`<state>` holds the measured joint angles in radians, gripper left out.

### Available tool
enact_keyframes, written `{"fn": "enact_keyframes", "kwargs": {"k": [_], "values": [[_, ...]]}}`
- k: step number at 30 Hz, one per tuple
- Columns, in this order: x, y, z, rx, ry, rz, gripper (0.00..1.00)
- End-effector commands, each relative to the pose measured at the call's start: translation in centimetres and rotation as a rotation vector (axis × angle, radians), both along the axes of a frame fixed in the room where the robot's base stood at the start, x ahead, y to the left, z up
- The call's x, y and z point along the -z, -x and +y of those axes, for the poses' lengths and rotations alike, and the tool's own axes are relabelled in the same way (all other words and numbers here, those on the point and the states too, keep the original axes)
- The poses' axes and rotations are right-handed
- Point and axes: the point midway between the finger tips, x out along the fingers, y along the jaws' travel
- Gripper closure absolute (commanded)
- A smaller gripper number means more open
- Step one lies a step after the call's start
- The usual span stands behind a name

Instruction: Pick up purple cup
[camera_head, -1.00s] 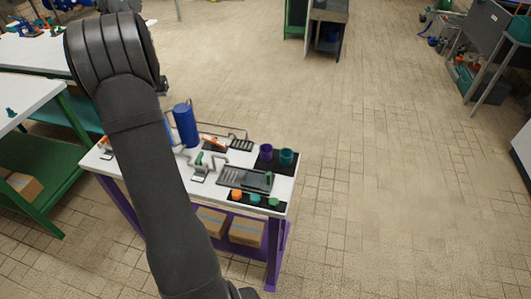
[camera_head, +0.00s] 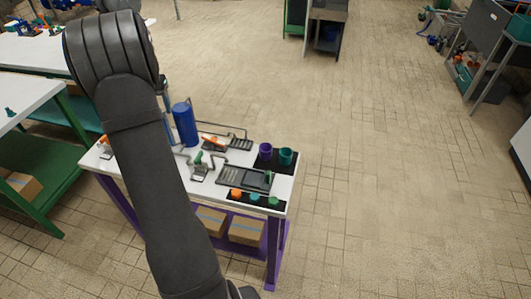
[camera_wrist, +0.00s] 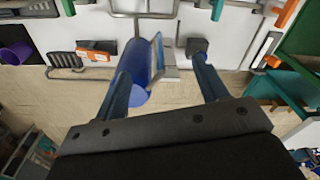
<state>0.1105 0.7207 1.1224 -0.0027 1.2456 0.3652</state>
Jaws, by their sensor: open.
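The purple cup (camera_head: 265,151) stands upright on a black mat at the back right of the white table, just left of a teal cup (camera_head: 286,156). In the wrist view the purple cup (camera_wrist: 15,52) shows at the left edge, partly cut off. My gripper (camera_wrist: 165,82) is open in the wrist view, its two blue fingers apart with a blue cylinder visible between and beyond them. I cannot tell whether the fingers touch that cylinder. The cup lies well to the left of the fingers there. In the head view my arm hides part of the table and the gripper itself is not visible.
A tall blue cylinder (camera_head: 185,124) and bent grey pipes stand at the table's back left. A grey tray (camera_head: 243,177) and small orange, cyan and green pieces (camera_head: 255,198) lie in front of the cups. Cardboard boxes (camera_head: 246,230) sit on the lower shelf. Floor right of the table is clear.

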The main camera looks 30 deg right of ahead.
Motion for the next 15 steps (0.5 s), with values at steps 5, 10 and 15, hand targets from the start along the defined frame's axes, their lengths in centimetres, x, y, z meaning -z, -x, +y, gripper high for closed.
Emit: {"fn": "enact_keyframes", "kwargs": {"k": [5,10,15], "values": [[0.0,0.0,0.0,0.0,0.0,0.0,0.34],[-0.2,0.8,-2.4,0.094,0.003,0.001,0.34],[-0.5,4.7,-10.9,0.475,0.021,0.006,0.34]]}}
